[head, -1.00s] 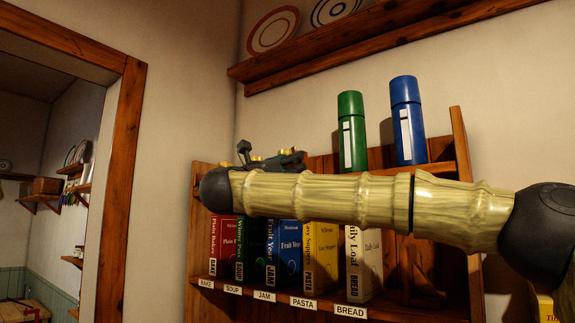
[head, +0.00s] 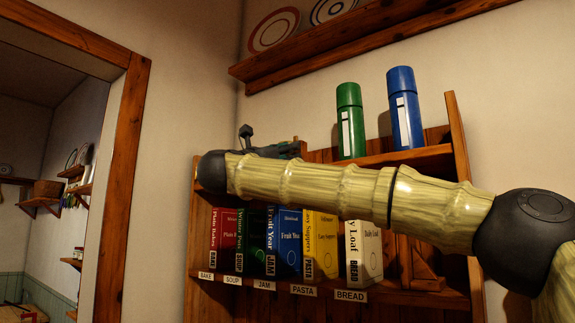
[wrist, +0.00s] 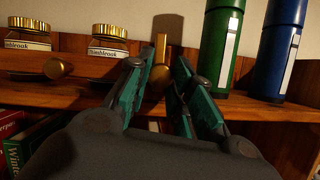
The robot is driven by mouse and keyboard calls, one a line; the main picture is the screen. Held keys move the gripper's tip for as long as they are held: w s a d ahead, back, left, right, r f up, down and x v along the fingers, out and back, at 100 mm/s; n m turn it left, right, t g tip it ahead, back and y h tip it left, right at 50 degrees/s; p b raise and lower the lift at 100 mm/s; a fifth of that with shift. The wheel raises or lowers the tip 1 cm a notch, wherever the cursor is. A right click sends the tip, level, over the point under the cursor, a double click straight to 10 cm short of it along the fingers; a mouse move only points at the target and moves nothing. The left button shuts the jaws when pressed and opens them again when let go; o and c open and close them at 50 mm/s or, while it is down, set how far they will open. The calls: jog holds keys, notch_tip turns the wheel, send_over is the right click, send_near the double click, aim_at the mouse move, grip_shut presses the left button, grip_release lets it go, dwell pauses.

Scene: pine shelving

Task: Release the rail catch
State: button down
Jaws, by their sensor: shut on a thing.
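A brass catch with a round knob (wrist: 157,82) and a flat upright plate (wrist: 162,52) shows at the front of the upper shelf in the wrist view. My gripper (wrist: 156,76) reaches up to it, with one dark-green finger on each side of the knob. The fingers are shut on the knob; the exact contact is partly hidden by the fingers.
A green flask (wrist: 221,45) and a blue flask (wrist: 281,50) stand close right of my gripper. A plate shelf (head: 330,50) hangs above.

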jog(key=shift+m+b, duration=0.35)
jog(key=shift+m, duration=0.05)
jog(key=c, duration=1.2)
grip_release()
jog(key=shift+c, duration=0.2)
jog(key=v, duration=1.2)
jog(key=shift+a, duration=0.1)
